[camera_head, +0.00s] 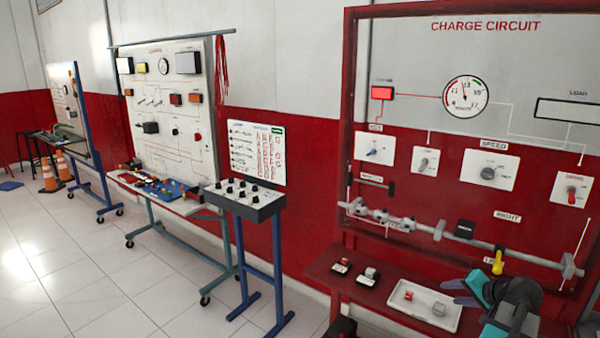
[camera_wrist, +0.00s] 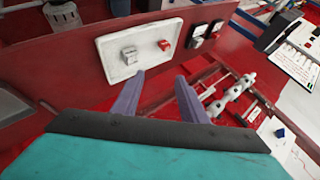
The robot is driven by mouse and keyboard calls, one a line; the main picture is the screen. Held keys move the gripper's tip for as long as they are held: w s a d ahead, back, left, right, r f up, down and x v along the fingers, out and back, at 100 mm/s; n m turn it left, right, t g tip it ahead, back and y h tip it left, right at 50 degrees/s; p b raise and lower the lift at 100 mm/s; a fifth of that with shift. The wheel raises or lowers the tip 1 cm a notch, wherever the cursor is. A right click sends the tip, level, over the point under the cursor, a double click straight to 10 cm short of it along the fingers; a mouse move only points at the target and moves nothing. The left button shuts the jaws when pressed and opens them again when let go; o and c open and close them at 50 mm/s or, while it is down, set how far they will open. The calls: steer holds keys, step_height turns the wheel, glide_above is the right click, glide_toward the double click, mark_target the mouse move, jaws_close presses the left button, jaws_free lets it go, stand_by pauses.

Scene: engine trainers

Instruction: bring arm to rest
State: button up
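My gripper (camera_head: 463,293) is at the lower right of the head view, in front of the red charge circuit panel (camera_head: 450,210) and above the red shelf. In the wrist view its two purple fingers (camera_wrist: 158,98) are spread apart with nothing between them. The gripper is beside the white tray (camera_head: 405,312), which also shows in the wrist view (camera_wrist: 110,70). My arm hides part of the shelf's right end.
A silver rod (camera_head: 400,222) with a yellow lever (camera_head: 498,260) runs across the panel close to my gripper. Two small switches (camera_head: 341,266) sit on the shelf's left. A grey control box stand (camera_head: 245,198) is to the left.

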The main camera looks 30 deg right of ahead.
steer(key=w+a+f+n+g+y, duration=0.1)
steer(key=w+a+f+y, duration=0.1)
steer(key=w+a+f, duration=0.45)
steer(key=w+a+f+n+g+y, duration=0.1)
steer(key=w+a+f+n+g, duration=0.15)
steer(key=a+f, duration=0.6)
steer(key=w+a+f+n+g+y, duration=0.1)
steer(key=a+f, duration=0.5)
steer(key=a, duration=0.3)
steer(key=w+a+f+n+g+y, duration=0.1)
steer(key=a+f+n+g+y, duration=0.1)
steer(key=a+f, duration=0.6)
steer(key=s+a+f+n+g+h, duration=0.15)
steer(key=s+a+f, duration=0.25)
steer(key=a, duration=0.4)
steer(key=s+a+f+n+g, duration=0.25)
steer(key=s+a+f, duration=0.2)
steer(key=a, duration=0.35)
steer(key=s+a+f+n+g, duration=0.1)
steer(key=s+a+f+g, duration=0.3)
steer(key=a, duration=0.3)
steer(key=s+a+f+n+h, duration=0.2)
steer(key=s+a+f+n, duration=0.1)
steer(key=s, duration=0.6)
steer(key=shift+a+f+g, duration=0.15)
steer(key=shift+a+g, duration=0.3)
steer(key=shift+a, duration=0.2)
steer(key=shift+c, duration=1)
